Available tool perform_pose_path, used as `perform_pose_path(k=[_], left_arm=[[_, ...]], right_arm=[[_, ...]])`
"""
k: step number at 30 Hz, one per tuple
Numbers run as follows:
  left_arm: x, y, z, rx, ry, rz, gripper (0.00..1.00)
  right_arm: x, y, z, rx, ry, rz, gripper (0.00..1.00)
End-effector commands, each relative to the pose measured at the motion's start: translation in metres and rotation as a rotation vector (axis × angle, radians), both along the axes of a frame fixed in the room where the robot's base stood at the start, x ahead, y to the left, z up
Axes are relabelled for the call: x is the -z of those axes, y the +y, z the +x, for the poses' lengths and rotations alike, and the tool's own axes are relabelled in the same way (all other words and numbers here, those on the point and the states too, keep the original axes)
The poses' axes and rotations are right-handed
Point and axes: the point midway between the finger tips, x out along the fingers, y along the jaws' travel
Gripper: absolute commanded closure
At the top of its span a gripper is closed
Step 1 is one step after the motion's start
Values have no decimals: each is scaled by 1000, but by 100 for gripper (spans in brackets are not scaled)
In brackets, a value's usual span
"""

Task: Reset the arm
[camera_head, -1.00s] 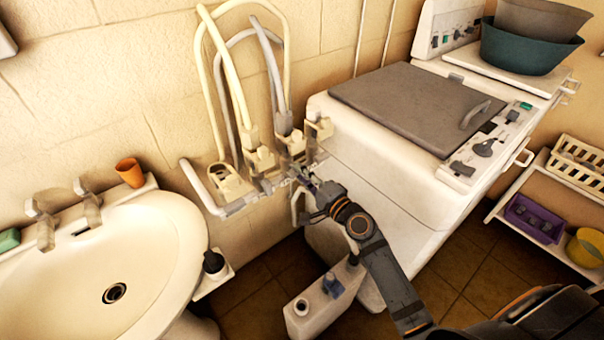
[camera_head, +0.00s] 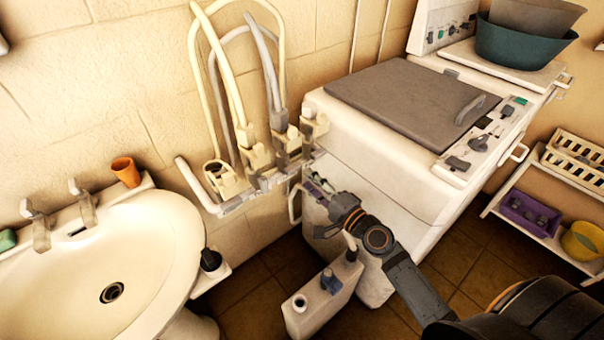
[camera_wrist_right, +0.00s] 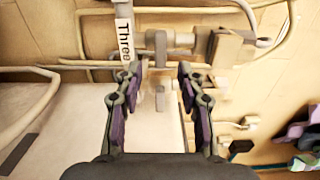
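My right gripper (camera_head: 318,190) is in front of the white washing machine (camera_head: 385,190), below the pipe valves (camera_head: 270,160) on the wall. In the right wrist view my right gripper (camera_wrist_right: 160,85) has its two fingers apart with nothing between them. A pipe with a label reading "Three" (camera_wrist_right: 124,30) and valve fittings (camera_wrist_right: 175,40) show beyond the fingertips, apart from them. My left gripper is in neither view.
A washbasin (camera_head: 130,260) with an orange cup (camera_head: 126,171) is at the left. A white canister (camera_head: 320,300) stands on the floor under my right arm. A shelf (camera_head: 530,230) with a purple basket (camera_head: 530,214) is at the right.

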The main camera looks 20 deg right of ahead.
Motion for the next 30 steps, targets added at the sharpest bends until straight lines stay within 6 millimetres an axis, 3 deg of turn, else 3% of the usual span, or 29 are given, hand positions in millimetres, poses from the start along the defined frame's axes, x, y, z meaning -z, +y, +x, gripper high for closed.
perform_pose_path(k=[6, 22, 26, 28, 30], left_arm=[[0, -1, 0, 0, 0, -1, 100], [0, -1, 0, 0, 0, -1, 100], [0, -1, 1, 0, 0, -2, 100], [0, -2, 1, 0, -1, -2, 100], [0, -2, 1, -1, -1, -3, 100]], right_arm=[[0, -6, -17, 1, 1, 1, 61], [0, -1, -20, -18, -2, -28, 61], [13, 40, -43, -186, -7, -288, 61], [34, 63, -66, -318, 14, -533, 61], [59, 70, -88, -430, 63, -769, 61]])
